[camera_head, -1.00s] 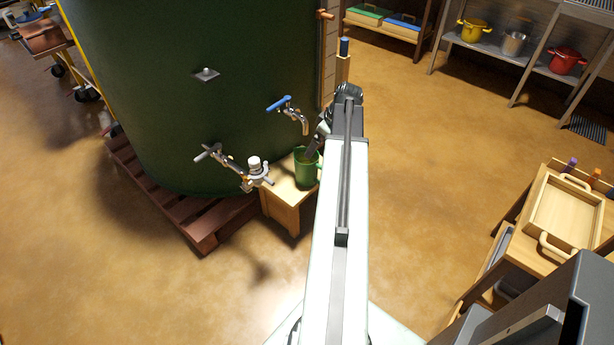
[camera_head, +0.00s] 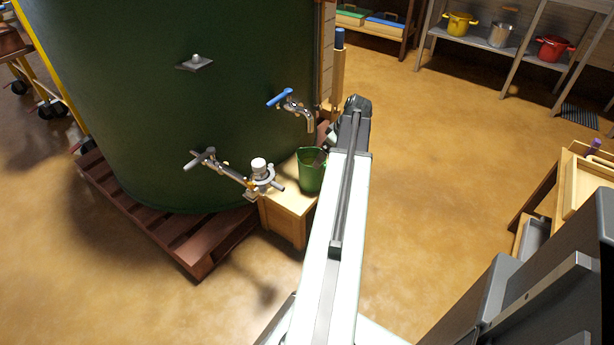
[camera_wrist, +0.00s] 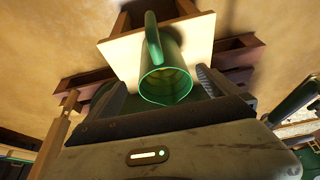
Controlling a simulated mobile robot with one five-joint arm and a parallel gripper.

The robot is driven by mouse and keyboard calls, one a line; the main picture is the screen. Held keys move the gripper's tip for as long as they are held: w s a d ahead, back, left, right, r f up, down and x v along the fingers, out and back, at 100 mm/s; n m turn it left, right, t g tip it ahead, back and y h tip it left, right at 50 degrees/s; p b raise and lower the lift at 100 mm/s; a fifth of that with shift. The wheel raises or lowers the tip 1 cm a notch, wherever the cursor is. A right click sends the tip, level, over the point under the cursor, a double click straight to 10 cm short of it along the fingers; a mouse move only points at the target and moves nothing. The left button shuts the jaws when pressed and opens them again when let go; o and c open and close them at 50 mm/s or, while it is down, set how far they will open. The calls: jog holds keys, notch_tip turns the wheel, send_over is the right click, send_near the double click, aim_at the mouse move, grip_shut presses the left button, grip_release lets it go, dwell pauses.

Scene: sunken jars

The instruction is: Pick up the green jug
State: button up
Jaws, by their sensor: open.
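The green jug (camera_head: 311,170) stands upright on a small wooden box (camera_head: 288,218), below the blue-handled tap. My gripper (camera_wrist: 158,90) is open, with one dark finger on each side of the jug in that view. I cannot tell whether either finger touches it. In the head view my arm hides most of the gripper, and a dark part of it shows at the jug's right edge.
A large green tank (camera_head: 170,100) stands on a reddish pallet (camera_head: 190,245) behind the box. A blue-handled tap (camera_head: 295,104) and a valve pipe (camera_head: 235,176) stick out near the jug. A wooden bench (camera_head: 560,190) is at right. The floor between is clear.

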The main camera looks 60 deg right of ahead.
aim_at(315, 170)
jog(key=b+x, duration=0.6)
jog(key=x, duration=0.1)
jog(key=shift+w+a, duration=0.15)
jog(key=shift+w, duration=0.15)
jog(key=b+x, duration=0.5)
jog(key=shift+f, duration=0.1)
jog(key=shift+r, duration=0.2)
jog(key=c, duration=1.6)
jog(key=shift+r, duration=0.1)
